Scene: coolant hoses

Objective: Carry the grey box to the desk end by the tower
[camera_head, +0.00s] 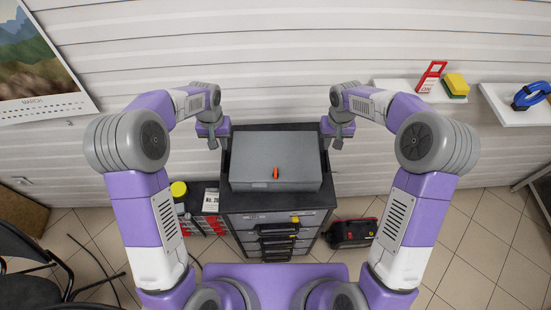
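The grey box (275,160) sits flat and closed on top of a dark drawer cabinet (276,200). I can make out no desk or tower in this view.
Shelves on the back wall hold a red stand (431,76), a yellow block (456,84) and a blue coil (531,95). A black-and-red case (351,233) stands on the floor right of the cabinet. A black chair (30,265) is at left. Tiled floor is open at right.

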